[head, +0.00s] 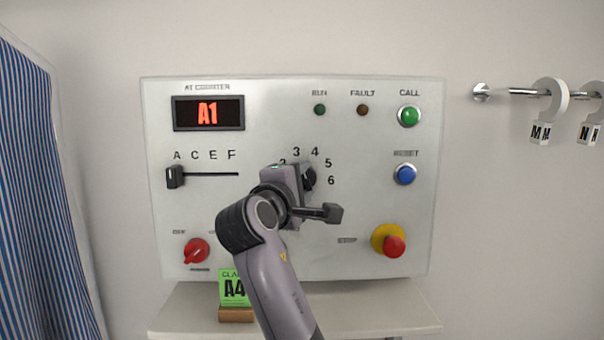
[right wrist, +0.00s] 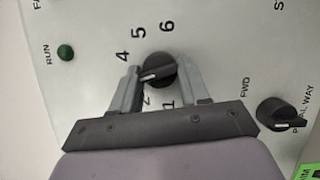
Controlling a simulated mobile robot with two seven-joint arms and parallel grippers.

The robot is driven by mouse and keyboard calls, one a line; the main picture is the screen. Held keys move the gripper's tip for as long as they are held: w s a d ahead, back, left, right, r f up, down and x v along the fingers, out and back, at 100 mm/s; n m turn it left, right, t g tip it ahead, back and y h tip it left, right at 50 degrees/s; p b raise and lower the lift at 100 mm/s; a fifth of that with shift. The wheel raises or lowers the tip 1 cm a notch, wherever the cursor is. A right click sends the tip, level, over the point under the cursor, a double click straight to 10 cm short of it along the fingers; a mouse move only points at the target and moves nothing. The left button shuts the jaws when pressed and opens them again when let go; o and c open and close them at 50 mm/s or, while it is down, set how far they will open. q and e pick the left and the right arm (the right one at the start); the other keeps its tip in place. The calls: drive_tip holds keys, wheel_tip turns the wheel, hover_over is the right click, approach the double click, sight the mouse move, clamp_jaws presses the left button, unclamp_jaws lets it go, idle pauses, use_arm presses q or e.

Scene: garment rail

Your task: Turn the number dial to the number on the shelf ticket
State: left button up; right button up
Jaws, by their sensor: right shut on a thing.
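The black number dial (head: 310,178) is on the grey control panel (head: 260,300), partly hidden by my right gripper (head: 301,182). In the right wrist view the dial (right wrist: 160,68) sits between both fingers of my right gripper (right wrist: 158,78), which is shut on it. Its white mark points left and slightly down, between the visible 2 and 4; the left finger hides the 3. The red display (head: 208,113) reads A1. My left gripper is out of view.
A letter slider (head: 175,177) stands at A. A red knob (head: 196,251), a red stop button (head: 394,246), a blue button (head: 405,174) and a green button (head: 409,116) surround the dial. A black knob (right wrist: 283,112) is nearby. Striped cloth (head: 35,190) hangs left.

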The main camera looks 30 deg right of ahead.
use_arm(q)
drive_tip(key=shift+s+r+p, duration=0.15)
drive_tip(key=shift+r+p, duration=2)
drive_tip(key=shift+p, duration=0.05)
use_arm(e)
drive_tip(key=shift+r+m+g+y, duration=0.25)
drive_tip(key=shift+m+y, duration=0.4)
drive_tip(key=shift+m, duration=0.9)
drive_tip(key=shift+m+g+y, duration=0.35)
drive_tip(key=shift+m+y, duration=0.3)
drive_tip(key=shift+m, duration=0.9)
drive_tip(key=o, duration=1)
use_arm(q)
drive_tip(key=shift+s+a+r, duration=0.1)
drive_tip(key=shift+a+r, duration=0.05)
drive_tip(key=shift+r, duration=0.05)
